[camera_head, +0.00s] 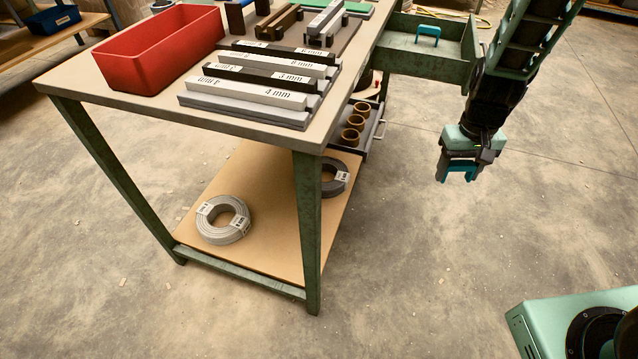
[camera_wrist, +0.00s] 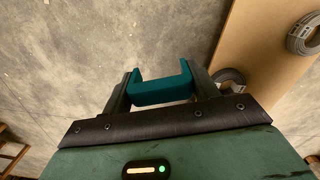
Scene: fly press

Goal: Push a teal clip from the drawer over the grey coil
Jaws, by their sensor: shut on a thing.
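My gripper (camera_head: 460,172) is shut on a teal clip (camera_wrist: 162,92), which sits between the fingertips. In the head view the held clip hangs in the air over the floor, right of the bench. The grey coil (camera_head: 238,228) lies flat on the bench's lower shelf at the front left, with white labels on it; its edge also shows at the right of the wrist view (camera_wrist: 298,38). A second teal clip (camera_head: 428,31) lies in the open green drawer (camera_head: 400,58). The gripper is apart from both coil and drawer.
A dark coil (camera_head: 337,187) lies on the lower shelf (camera_head: 268,190), partly hidden behind a green bench leg (camera_head: 308,235). A small drawer (camera_head: 368,128) with brass rings stands open above it. A red bin (camera_head: 160,50) and labelled bars are on the bench top. The floor at right is free.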

